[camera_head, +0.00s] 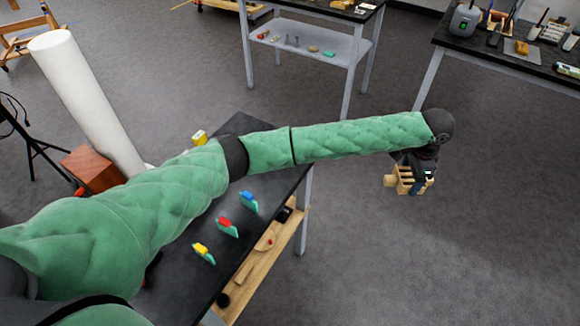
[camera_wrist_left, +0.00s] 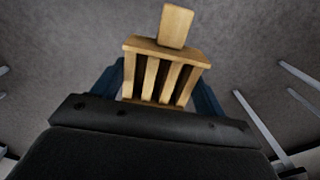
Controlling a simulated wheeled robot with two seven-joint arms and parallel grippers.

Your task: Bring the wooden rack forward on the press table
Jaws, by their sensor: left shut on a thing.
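The wooden rack (camera_head: 402,181) is small and pale, with several slats and a block sticking out of one end. My left gripper (camera_head: 421,176) is shut on it and holds it in the air over the grey floor, well to the right of the near table. The left wrist view shows the rack (camera_wrist_left: 158,72) between the dark blue fingers of the left gripper (camera_wrist_left: 160,88). The grip contact is partly hidden by the gripper body. Which table is the press table I cannot tell. My right gripper is not in view.
The near dark table (camera_head: 180,272) carries several green pieces with coloured tops, under my left arm. A dark table (camera_head: 500,48) with tools and devices stands at the upper right. A shelved table (camera_head: 318,42) stands at the back. Open floor (camera_head: 440,270) lies below the rack.

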